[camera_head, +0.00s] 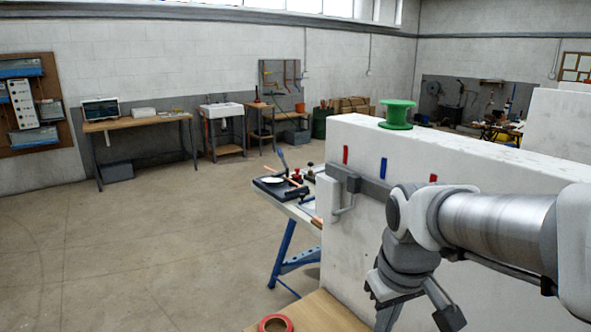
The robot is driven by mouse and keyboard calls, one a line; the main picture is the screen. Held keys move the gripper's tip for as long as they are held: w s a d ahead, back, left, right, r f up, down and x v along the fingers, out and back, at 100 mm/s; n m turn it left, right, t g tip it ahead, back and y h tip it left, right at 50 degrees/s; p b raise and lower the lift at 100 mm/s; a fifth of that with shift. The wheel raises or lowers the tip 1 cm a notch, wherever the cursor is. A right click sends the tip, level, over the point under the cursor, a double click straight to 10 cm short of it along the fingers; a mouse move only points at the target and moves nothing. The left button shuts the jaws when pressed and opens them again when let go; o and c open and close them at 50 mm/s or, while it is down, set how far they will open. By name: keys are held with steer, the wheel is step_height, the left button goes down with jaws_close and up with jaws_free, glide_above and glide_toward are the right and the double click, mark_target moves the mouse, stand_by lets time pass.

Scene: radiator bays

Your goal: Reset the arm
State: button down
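My arm reaches in from the right edge, in front of a white wall block (345,245). My gripper (418,320) hangs from the wrist at the bottom of the picture, pointing down. Its two grey fingers stand apart, and I see nothing held between them. The lower end of the left finger runs close to the bottom edge of the frame. The gripper shows over the lower part of the white block; I cannot tell the distance between them.
A green spool (397,114) stands on the block's top. A grey rail (372,188) and coloured tabs are on its face. A red tape ring (275,323) lies on a wooden surface (322,314) below. A blue-legged workbench (300,208) stands behind. Open floor (150,250) is left.

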steer(key=s+r+m+t, duration=0.3)
steer(key=s, duration=0.5)
steer(key=shift+s+r, duration=0.3)
